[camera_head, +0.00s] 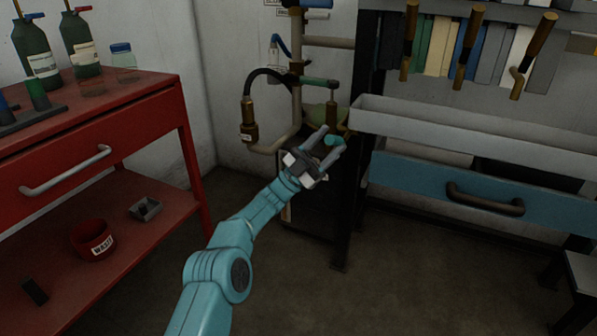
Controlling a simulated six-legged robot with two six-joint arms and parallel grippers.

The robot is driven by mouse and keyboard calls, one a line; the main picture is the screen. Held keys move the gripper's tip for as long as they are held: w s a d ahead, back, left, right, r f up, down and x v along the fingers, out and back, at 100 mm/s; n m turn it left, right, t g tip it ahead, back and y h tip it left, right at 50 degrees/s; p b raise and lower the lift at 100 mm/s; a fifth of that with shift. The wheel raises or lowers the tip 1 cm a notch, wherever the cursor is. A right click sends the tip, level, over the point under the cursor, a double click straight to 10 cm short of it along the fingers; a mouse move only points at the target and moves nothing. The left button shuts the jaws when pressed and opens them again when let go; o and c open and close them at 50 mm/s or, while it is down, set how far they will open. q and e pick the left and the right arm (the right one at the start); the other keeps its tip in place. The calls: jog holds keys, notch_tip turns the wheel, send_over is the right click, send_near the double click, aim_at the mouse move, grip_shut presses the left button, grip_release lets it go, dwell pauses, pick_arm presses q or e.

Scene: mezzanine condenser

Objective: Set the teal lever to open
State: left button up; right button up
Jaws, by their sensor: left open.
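A teal lever end (333,140) shows low on the pipework at the middle of the view, in front of the brass fitting. My left gripper (331,143) is open, with its two grey fingers on either side of this teal end. I cannot tell whether the fingers touch it. The rest of the lever and its pivot are hidden behind my gripper or too small to make out. My right gripper is not in view.
A green handle (318,81) and a blue handle (280,45) sit higher on the pipes. A red cart (150,120) with bottles stands left. A rack with a blue drawer (420,178) stands right. The floor (330,290) between is clear.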

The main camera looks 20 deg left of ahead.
pick_arm(q)
jog(key=p+v, duration=0.1)
jog(key=v, duration=1.2)
jog(key=shift+p, duration=0.4)
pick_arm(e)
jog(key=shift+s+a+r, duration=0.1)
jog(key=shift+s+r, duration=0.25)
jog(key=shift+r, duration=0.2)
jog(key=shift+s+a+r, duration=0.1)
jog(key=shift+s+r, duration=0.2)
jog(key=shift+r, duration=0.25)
